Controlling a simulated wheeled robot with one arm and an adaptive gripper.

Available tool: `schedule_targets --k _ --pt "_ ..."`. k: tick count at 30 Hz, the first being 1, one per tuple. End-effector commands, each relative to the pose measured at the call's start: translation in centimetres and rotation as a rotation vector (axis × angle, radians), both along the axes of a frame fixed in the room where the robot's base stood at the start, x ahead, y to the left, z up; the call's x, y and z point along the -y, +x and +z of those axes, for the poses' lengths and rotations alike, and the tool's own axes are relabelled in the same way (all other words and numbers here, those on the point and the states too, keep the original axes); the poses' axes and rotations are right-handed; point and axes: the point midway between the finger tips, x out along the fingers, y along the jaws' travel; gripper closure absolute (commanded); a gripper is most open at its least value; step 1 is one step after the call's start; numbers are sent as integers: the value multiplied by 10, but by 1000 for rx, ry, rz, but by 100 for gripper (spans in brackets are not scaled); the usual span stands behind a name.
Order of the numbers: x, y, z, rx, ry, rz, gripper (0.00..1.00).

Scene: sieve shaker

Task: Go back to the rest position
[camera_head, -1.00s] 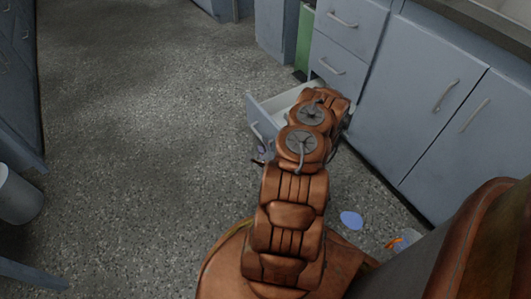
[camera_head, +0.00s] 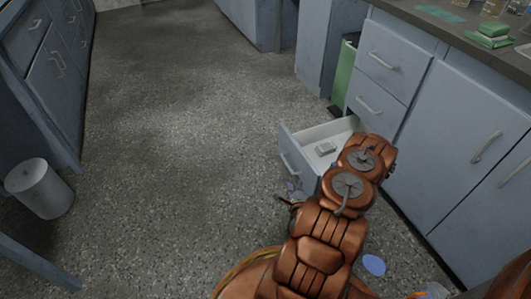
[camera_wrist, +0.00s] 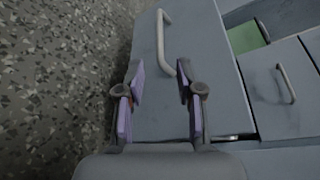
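My gripper (camera_wrist: 158,105) shows in the wrist view with its two purple-padded fingers apart and nothing between them. It faces the front of a grey-blue drawer, and the drawer's handle (camera_wrist: 164,42) lies beyond the fingertips. In the head view my brown arm reaches toward the open bottom drawer (camera_head: 291,152), and the gripper is mostly hidden near the drawer's front.
Closed drawers and cupboards (camera_head: 462,150) line the right side under a dark counter (camera_head: 445,38). A white bin (camera_head: 40,188) stands at the left by more cabinets. A blue disc (camera_head: 374,265) lies on the floor near my base. The speckled floor (camera_head: 165,130) between is clear.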

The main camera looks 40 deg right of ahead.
Motion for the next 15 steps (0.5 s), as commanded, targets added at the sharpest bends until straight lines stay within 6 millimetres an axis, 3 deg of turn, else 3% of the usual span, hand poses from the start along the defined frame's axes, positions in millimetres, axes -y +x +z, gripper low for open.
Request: schedule_targets --k 8,15 --pt "0 1 2 -3 -3 5 64" --pt "-9 30 31 -127 -70 156 64"
